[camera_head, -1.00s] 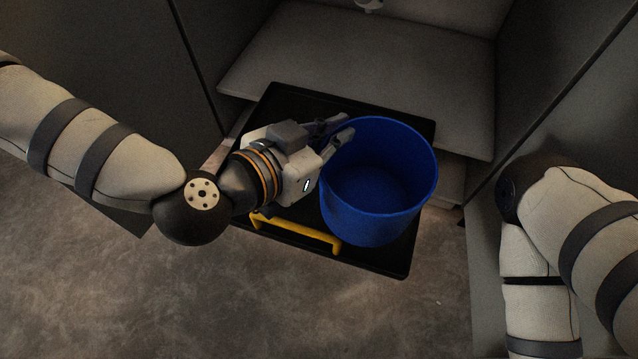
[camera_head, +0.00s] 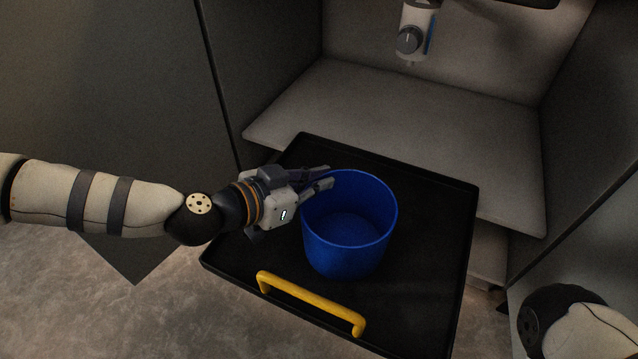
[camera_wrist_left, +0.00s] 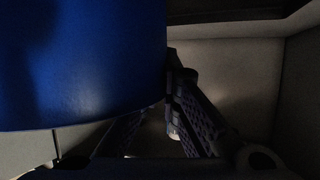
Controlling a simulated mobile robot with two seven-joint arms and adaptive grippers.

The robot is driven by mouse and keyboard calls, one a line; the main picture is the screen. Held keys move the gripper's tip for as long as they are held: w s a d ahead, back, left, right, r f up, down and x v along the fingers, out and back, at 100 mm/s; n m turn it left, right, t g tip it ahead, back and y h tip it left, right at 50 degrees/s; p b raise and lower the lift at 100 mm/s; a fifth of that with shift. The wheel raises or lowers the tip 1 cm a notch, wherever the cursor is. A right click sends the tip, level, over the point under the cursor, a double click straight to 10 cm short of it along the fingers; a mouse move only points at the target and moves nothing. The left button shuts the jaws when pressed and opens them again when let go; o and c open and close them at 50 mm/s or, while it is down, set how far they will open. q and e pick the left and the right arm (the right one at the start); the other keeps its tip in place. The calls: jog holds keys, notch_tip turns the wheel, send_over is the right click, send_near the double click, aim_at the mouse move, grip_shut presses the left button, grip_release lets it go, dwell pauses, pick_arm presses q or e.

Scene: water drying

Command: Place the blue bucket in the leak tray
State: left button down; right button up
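My left gripper (camera_head: 329,177) is at the bucket's back-left rim, one finger outside and one over the inside, shut on the wall. In the left wrist view the bucket (camera_wrist_left: 90,65) fills the upper left, and the fingers (camera_wrist_left: 162,112) come close together at its edge, partly hidden behind it. My right gripper is not in view.
A yellow handle (camera_head: 310,302) stands on the tray's front side. A grey shelf (camera_head: 400,115) lies behind the tray, with a white dispenser (camera_head: 415,30) with a dial above it. Dark panels (camera_head: 120,80) flank the tray.

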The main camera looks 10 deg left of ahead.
pick_arm(q)
jog(key=c, duration=1.8)
grip_release()
jog(key=shift+r, duration=0.25)
jog(key=p+v, duration=0.3)
jog(key=v, duration=0.9)
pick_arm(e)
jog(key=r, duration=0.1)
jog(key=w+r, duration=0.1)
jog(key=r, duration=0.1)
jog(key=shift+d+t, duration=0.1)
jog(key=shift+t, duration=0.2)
